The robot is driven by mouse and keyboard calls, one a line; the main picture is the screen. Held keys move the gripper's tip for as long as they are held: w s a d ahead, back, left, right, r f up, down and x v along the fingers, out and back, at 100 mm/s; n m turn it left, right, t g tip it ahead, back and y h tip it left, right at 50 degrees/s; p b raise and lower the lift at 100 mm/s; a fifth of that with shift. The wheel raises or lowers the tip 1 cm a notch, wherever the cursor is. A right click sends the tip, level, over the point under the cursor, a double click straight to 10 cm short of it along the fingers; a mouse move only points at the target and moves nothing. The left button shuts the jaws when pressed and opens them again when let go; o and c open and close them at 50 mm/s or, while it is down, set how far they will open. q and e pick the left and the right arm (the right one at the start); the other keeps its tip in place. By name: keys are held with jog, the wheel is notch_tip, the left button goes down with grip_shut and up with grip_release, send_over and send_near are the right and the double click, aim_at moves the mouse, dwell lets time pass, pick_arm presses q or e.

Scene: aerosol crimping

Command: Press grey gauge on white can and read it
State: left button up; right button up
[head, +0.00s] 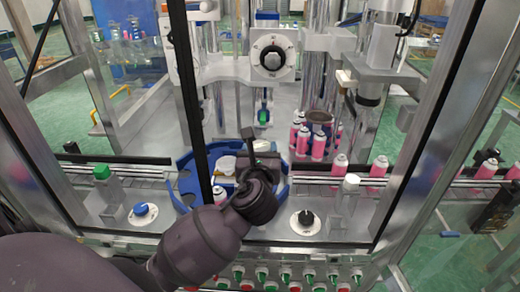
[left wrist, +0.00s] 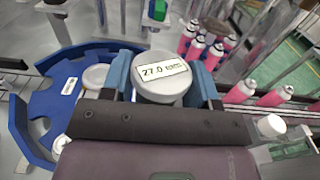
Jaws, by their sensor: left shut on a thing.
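My left gripper (head: 262,160) is over the blue ring-shaped holder (head: 180,183) and is shut on the grey gauge (left wrist: 158,88). In the left wrist view the gauge sits between the two blue-grey fingers (left wrist: 165,75). Its round face is turned to the camera, and its label display reads 27.0, with small unit text too fine to read. What is under the gauge is hidden, so I cannot tell whether it touches the white can. A white round top (left wrist: 96,76) shows in the holder left of the fingers. My right gripper is not in view.
Several pink cans (head: 318,145) stand behind and right of the holder. More stand along the conveyor (head: 400,181). A metal post (head: 190,90) rises in front of the holder. Knobs (head: 306,217) and a row of buttons line the front panel.

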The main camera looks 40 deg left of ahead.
pick_arm(q)
jog(key=v, duration=1.6)
jog(key=shift+s+d, duration=0.25)
dwell(0.5)
jog(key=w+d+f+m+t+h+b, duration=0.2)
jog(key=w+f+m+h, duration=0.4)
jog(key=w+f+h, duration=0.3)
jog(key=shift+w+d+f+t+b, duration=0.25)
jog(key=shift+w+f+b, duration=0.35)
jog(key=shift+w, duration=0.55)
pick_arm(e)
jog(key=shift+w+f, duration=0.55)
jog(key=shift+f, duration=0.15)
